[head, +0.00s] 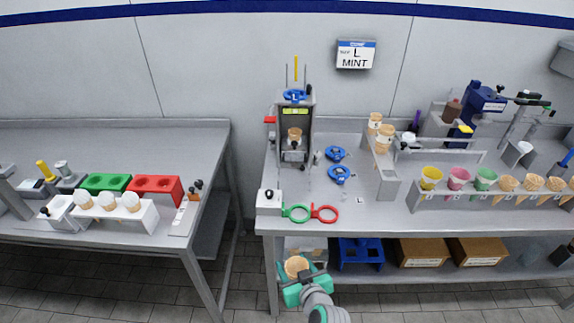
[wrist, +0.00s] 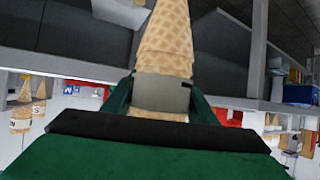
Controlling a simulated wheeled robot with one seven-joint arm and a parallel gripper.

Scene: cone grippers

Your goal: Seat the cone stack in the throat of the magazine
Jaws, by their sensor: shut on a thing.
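My gripper (head: 305,283) has teal-green fingers and is shut on the cone stack (head: 297,266), low in front of the right bench's front edge. In the wrist view the waffle-patterned cone stack (wrist: 165,40) sits between the green fingers, with a grey band (wrist: 163,88) around it. The magazine appears to be the tall grey upright unit (head: 309,125) at the back of the right bench, with a blue ring (head: 294,97) at its top. A cone (head: 294,135) is inside the unit. The gripper is well apart from and below it; the inside of the throat is hidden.
Loose blue rings (head: 341,174) lie right of the unit. Green (head: 295,213) and red (head: 325,213) rings project near the bench's front edge. A cone rack (head: 470,200) stands at right. A wall sign (head: 356,54) reads L MINT. A lower shelf holds boxes (head: 421,252).

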